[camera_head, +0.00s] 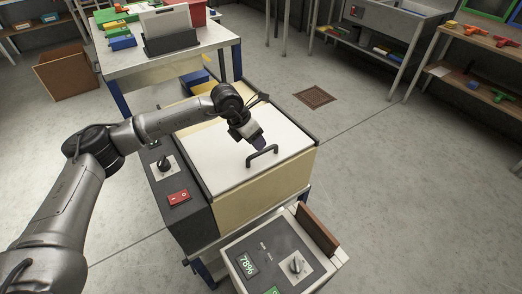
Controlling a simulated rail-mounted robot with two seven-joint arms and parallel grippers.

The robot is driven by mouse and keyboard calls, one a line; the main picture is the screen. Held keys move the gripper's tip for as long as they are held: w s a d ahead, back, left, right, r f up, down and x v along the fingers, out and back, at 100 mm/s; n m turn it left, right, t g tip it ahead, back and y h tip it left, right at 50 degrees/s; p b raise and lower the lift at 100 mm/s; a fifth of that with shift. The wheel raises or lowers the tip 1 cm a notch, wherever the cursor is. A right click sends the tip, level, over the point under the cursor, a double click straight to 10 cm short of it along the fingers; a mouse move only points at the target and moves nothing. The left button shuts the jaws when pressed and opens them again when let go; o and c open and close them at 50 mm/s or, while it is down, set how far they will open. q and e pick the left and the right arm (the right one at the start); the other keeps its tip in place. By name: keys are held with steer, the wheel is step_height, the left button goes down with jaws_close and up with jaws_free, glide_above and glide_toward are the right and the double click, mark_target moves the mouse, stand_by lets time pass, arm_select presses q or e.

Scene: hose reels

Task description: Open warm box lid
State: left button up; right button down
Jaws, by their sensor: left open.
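The warm box is a cream box (262,200) with a white lid (225,160) lying flat on its top. A dark bar handle (263,156) stands up from the lid near its front right edge. My left gripper (259,142) is open, pointing down over the lid just behind the handle. Whether it touches the handle cannot be told from this angle. The arm hides part of the lid's far side. My right gripper does not show.
A control panel with a red switch (178,197) and a knob runs along the box's left side. A second unit (277,262) showing 78% stands in front. A table (140,62) with bins is behind. Shelves (480,45) are at right. The floor (420,190) at right is clear.

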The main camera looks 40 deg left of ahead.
arm_select(q)
steer(key=shift+b+x, duration=0.45)
steer(key=shift+x, duration=1.65)
jaws_close()
